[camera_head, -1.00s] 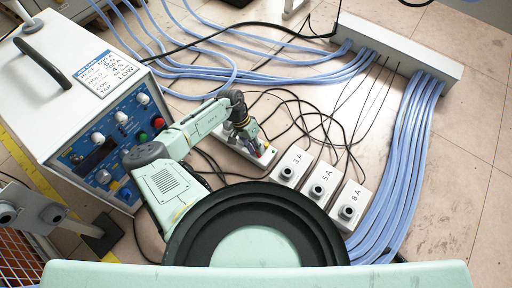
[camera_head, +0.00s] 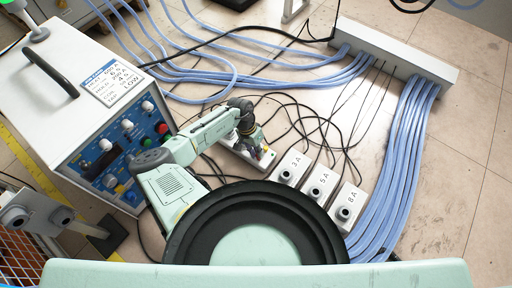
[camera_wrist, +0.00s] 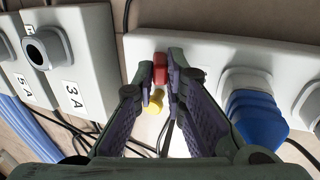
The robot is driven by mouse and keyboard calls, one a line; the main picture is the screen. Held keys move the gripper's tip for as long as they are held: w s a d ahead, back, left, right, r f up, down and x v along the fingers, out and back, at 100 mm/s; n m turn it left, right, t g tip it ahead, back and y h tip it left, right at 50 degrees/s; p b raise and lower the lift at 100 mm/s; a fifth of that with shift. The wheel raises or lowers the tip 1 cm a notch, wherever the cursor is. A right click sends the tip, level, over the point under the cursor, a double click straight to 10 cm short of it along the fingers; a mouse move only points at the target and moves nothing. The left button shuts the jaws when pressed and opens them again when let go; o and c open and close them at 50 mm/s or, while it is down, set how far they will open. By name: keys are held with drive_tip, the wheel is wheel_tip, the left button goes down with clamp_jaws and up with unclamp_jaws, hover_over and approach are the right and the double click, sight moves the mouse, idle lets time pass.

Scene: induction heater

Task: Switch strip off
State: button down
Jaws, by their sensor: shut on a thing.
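The white power strip (camera_head: 238,156) lies on the floor left of the boxes marked 3 A, 5 A and 8 A. In the wrist view the strip (camera_wrist: 218,52) runs across the upper right, with a red switch (camera_wrist: 160,72) at its left end. My gripper (camera_wrist: 159,80) is over that end, its two fingertips closed around the red switch. A yellow piece (camera_wrist: 155,100) shows just below, between the fingers. A blue plug (camera_wrist: 256,115) sits in a socket to the right. In the head view my gripper (camera_head: 252,146) hides part of the strip.
The 3 A box (camera_head: 290,168), 5 A box (camera_head: 318,184) and 8 A box (camera_head: 348,202) stand close to the right. The induction heater (camera_head: 92,110) stands left. Black cables and blue hoses (camera_head: 400,150) cross the floor. Open floor lies at far right.

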drive_tip(key=p, duration=0.1)
drive_tip(key=r+t+y+p, duration=0.1)
drive_tip(key=p, duration=0.1)
drive_tip(key=shift+s+d+r, duration=0.1)
drive_tip(key=shift+s+d, duration=0.2)
drive_tip(key=shift+d, duration=0.1)
drive_tip(key=y+p, duration=0.1)
drive_tip(key=d+t+y+p, duration=0.1)
drive_tip(key=p, duration=0.1)
drive_tip(key=shift+s+f, duration=0.25)
drive_tip(key=shift+s, duration=0.1)
drive_tip(key=y, duration=0.1)
drive_tip(key=t+y, duration=0.1)
drive_tip(key=t+p, duration=0.1)
drive_tip(key=shift+s+d+f+y, duration=0.3)
drive_tip(key=shift+d+f+y, duration=0.05)
drive_tip(key=shift+f+y, duration=0.05)
drive_tip(key=shift+d+f+t+y, duration=0.1)
drive_tip(key=shift+t+y, duration=0.4)
drive_tip(key=c, duration=1.9)
unclamp_jaws()
